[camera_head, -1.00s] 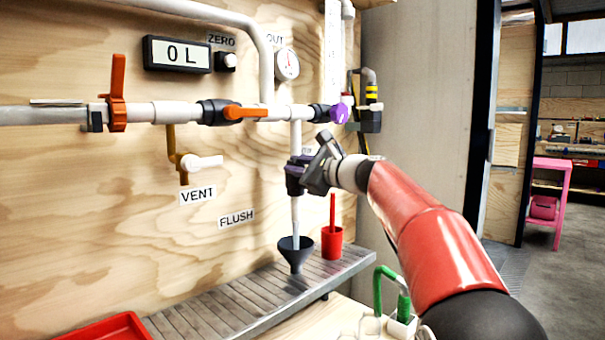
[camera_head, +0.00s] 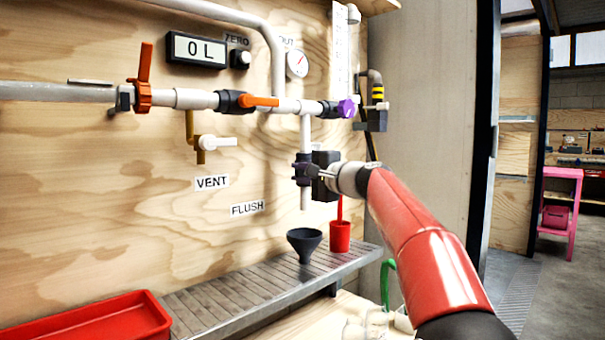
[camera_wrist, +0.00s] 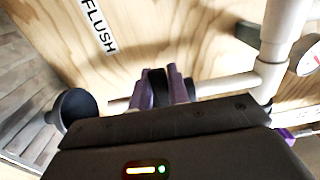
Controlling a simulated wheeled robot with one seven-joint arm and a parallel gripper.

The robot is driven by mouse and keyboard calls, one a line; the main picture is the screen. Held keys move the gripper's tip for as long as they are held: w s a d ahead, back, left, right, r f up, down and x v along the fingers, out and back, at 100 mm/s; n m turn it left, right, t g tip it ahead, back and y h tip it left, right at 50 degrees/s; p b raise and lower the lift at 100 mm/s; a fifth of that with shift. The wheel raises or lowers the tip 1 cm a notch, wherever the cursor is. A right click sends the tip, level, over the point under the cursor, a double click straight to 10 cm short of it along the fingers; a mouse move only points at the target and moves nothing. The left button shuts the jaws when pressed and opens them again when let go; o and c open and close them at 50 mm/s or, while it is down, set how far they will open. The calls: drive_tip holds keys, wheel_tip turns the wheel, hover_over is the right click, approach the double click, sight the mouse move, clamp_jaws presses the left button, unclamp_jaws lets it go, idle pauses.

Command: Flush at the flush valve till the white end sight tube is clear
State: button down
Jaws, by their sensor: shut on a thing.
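The flush valve (camera_head: 303,172) is a dark fitting on the white vertical pipe beneath the main line. My gripper (camera_head: 317,172) reaches it from the right and is shut on its handle. In the wrist view, purple and black parts of the valve (camera_wrist: 163,86) lie at my gripper's jaws; the exact grip is partly hidden. The white outlet (camera_head: 305,202) ends above the dark funnel (camera_head: 304,242), with a visible gap. A tall white marked strip (camera_head: 341,50) stands upper right; I cannot tell whether it is the sight tube or its contents. The display (camera_head: 197,50) reads 0 L.
A FLUSH label (camera_head: 247,208) is left of the pipe. A vent valve (camera_head: 207,142), an orange handle (camera_head: 262,101) and a purple handle (camera_head: 347,108) sit nearby. A red cup (camera_head: 340,236) stands beside the funnel on the slatted shelf (camera_head: 240,295). A red tray (camera_head: 95,322) is lower left.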

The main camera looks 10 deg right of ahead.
drive_tip(key=shift+f+n, duration=0.3)
drive_tip(key=c, duration=1.3)
unclamp_jaws()
drive_tip(key=shift+c, duration=0.2)
drive_tip(key=shift+r, duration=0.1)
drive_tip(key=b+v, duration=0.2)
drive_tip(key=v, duration=0.5)
drive_tip(key=shift+s+d, duration=0.2)
drive_tip(key=shift+s, duration=0.1)
